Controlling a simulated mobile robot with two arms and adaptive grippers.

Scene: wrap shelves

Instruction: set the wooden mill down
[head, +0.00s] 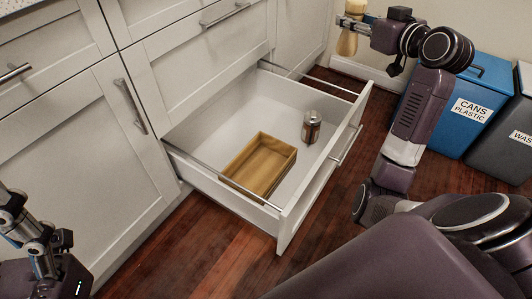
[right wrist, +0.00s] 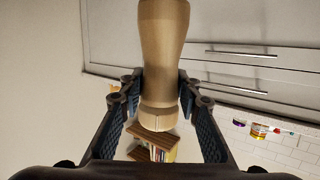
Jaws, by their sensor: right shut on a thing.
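The wooden mill (head: 348,42) is light tan with a narrow waist, at the top of the head view. My right gripper (head: 356,22) is shut on it and holds it up in the air, beyond the open drawer and near the wall. In the right wrist view the mill (right wrist: 163,55) stands between the two fingers of the right gripper (right wrist: 160,88), with a pad on each side. Its top is cut off by the frame there. Part of my left arm and gripper (head: 22,225) shows at the lower left edge; its jaws are not clear.
A white drawer (head: 285,225) is pulled out; it holds an open wooden box (head: 282,150) and a metal-topped shaker (head: 311,127), with bare floor around them. A blue bin (head: 482,75) and a grey bin (head: 505,135) stand at the right. The right wrist view shows small jars (right wrist: 258,131).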

